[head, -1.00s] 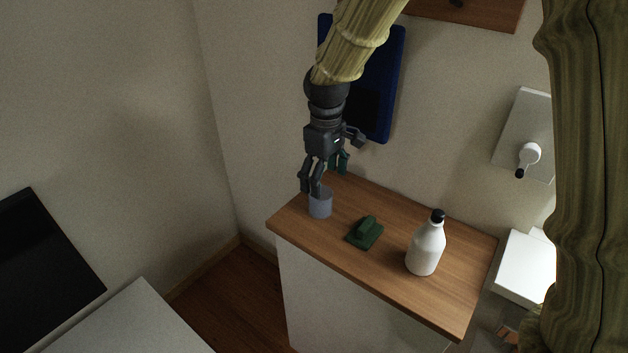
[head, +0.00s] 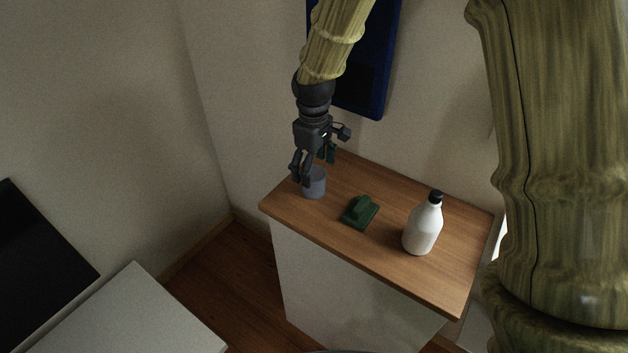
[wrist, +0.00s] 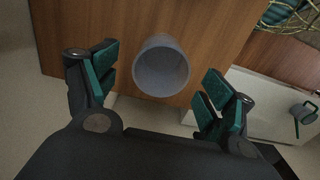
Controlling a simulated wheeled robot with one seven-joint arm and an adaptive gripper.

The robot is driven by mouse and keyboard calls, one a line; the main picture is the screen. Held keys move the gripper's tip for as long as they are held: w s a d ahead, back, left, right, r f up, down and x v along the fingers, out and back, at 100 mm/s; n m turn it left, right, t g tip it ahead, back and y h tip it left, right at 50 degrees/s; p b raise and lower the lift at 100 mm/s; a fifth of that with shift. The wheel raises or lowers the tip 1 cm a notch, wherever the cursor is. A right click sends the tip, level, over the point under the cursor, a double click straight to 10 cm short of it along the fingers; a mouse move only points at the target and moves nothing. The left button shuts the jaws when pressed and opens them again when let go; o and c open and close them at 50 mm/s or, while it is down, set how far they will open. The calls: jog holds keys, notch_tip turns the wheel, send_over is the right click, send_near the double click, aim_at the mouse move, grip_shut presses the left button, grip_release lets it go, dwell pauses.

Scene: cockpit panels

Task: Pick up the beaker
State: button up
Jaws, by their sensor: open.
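The beaker (head: 315,184) is a small grey-blue cup standing upright near the left end of the wooden counter. In the wrist view the beaker (wrist: 161,68) shows its round open mouth, and it looks empty. My gripper (head: 312,168) is at the beaker, pointing down, with part of the beaker hidden behind a finger in the head view. In the wrist view my gripper (wrist: 160,88) is open, with one teal-padded finger on each side of the beaker and gaps between pads and wall. Whether the fingertips are below the rim I cannot tell.
A dark green block-like object (head: 360,211) sits to the right of the beaker. A white bottle with a black cap (head: 423,225) stands further right. The wooden counter (head: 392,262) has its front edge close to the beaker. A blue panel (head: 372,60) is on the wall behind.

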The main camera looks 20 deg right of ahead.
aim_at(314, 173)
jog(key=shift+s+f, duration=0.25)
jog(key=shift+f, duration=0.05)
jog(key=shift+w+f+p, duration=0.15)
jog(key=shift+f, duration=0.6)
jog(key=shift+w+f+p, duration=0.1)
jog(key=shift+f+p, duration=0.05)
jog(key=shift+f, duration=0.6)
jog(key=shift+s+r, duration=0.1)
jog(key=shift+s, duration=0.05)
jog(key=c, duration=1.1)
